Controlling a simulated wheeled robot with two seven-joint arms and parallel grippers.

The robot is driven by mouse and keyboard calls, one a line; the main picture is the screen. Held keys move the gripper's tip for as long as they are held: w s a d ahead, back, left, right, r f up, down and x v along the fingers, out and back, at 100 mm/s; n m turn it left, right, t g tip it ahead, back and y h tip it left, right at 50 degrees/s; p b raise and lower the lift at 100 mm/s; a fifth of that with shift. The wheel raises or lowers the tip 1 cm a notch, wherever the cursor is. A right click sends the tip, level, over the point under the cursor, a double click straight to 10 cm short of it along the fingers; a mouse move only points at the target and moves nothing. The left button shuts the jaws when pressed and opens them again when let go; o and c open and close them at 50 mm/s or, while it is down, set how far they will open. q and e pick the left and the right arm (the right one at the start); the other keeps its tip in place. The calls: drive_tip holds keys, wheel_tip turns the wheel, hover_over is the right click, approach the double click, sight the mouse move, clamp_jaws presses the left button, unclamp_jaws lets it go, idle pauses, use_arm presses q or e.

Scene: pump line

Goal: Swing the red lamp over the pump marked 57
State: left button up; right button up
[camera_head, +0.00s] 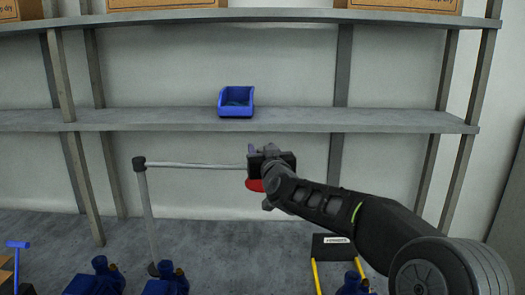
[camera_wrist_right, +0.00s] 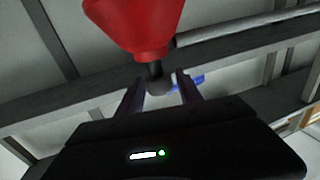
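The red lamp (camera_head: 255,185) hangs at the right end of a pale horizontal arm (camera_head: 195,165) on a grey post (camera_head: 149,215). In the wrist view the lamp (camera_wrist_right: 137,22) fills the top middle, with a black neck and a grey knob (camera_wrist_right: 160,86). My right gripper (camera_head: 262,156) is at the lamp, partly hiding it. Its fingers (camera_wrist_right: 160,92) look closed on both sides of the knob. Blue pumps (camera_head: 105,276) (camera_head: 174,281) (camera_head: 354,284) stand along the bottom edge, cut off. No number 57 can be read. My left gripper is out of view.
A blue bin (camera_head: 236,102) stands on the grey shelf (camera_head: 400,121) behind, above the lamp. A black sign (camera_head: 333,247) on yellow legs stands at lower right. A blue T-shaped handle (camera_head: 18,245) is at lower left. The floor between is bare.

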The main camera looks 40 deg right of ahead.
clamp_jaws()
idle(1.1)
